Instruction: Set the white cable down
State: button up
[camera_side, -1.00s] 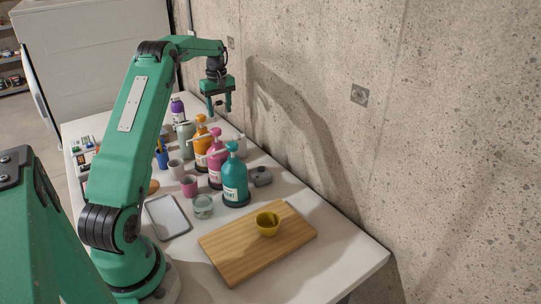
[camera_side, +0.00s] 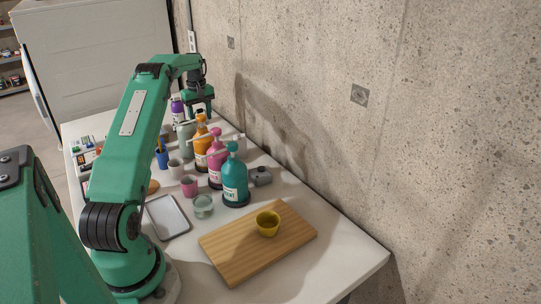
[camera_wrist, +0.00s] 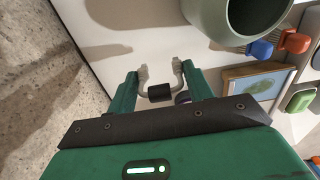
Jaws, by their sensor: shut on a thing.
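The white cable (camera_wrist: 144,77) is a small pale loop with a black sleeve around its middle, seen in the wrist view between my fingers. My gripper (camera_wrist: 160,85) is shut on it. The cable's two pale ends point away from me toward the white table top (camera_wrist: 150,35). In the side view my gripper (camera_side: 199,108) is low over the far end of the table, behind the bottles. The cable cannot be made out there. I cannot tell whether it touches the table.
A grey-green canister (camera_wrist: 240,20) stands close to my right finger. Purple (camera_side: 177,108), orange (camera_side: 201,152), pink (camera_side: 216,162) and teal (camera_side: 235,180) bottles stand nearby. The concrete wall (camera_side: 300,90) runs along the table's edge. A cutting board (camera_side: 240,255) carries a yellow cup (camera_side: 268,223).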

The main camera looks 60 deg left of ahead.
jog(key=shift+s+a+f, duration=0.35)
jog(key=shift+a+f, duration=0.2)
jog(key=shift+a, duration=0.25)
jog(key=shift+s+a+f, duration=0.35)
jog(key=shift+a+f, duration=0.15)
jog(key=shift+a, duration=0.3)
jog(key=shift+f, duration=2)
jog(key=shift+f, duration=0.2)
jog(key=o, duration=1)
jog(key=shift+c, duration=0.2)
jog(key=shift+r, duration=0.15)
notch_tip(320, 180, up, 12)
